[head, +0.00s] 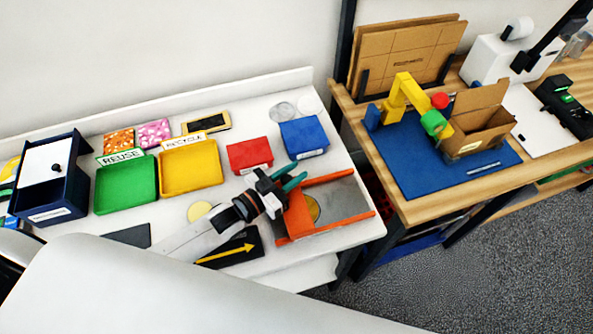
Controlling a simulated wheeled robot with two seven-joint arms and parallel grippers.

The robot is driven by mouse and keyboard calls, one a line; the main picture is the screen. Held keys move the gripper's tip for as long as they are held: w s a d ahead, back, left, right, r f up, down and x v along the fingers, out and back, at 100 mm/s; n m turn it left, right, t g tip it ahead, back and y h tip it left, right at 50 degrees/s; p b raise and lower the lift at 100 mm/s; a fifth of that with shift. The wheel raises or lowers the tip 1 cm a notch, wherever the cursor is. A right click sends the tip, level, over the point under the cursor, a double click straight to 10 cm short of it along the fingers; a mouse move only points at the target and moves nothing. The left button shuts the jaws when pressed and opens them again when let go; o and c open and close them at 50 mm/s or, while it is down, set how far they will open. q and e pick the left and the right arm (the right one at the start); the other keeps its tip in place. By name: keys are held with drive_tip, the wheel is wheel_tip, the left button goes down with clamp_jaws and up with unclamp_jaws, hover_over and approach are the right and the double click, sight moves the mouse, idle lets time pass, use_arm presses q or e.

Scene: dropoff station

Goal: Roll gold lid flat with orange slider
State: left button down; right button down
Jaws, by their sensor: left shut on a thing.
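The orange slider (298,217) sits on a grey plate with orange rails at the right end of the white table. A gold lid (314,208) lies on the plate against the slider's right side, and the slider seems to hide part of it. A second gold disc (200,211) lies on the white table to the left. My left gripper (292,176), with teal fingers, reaches in from the left at the slider's upper left edge. It is shut on the slider; the exact contact is partly hidden. My right gripper is not in view.
Red (250,155) and blue (303,138) boxes stand behind the gripper. Green (126,186) and yellow (191,168) trays stand left. A black panel with a yellow arrow (232,249) lies in front. A wooden table (421,209) with a blue mat stands right.

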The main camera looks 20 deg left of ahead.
use_arm(q)
drive_tip(key=c, duration=1.1)
unclamp_jaws()
drive_tip(key=shift+c, duration=0.2)
drive_tip(key=shift+a, duration=0.1)
drive_tip(key=shift+s+a+f, duration=0.15)
drive_tip(key=shift+s, duration=0.2)
drive_tip(key=b+v, duration=0.3)
drive_tip(key=v, duration=0.7)
drive_tip(key=shift+s+a, duration=0.35)
drive_tip(key=shift+s, duration=0.1)
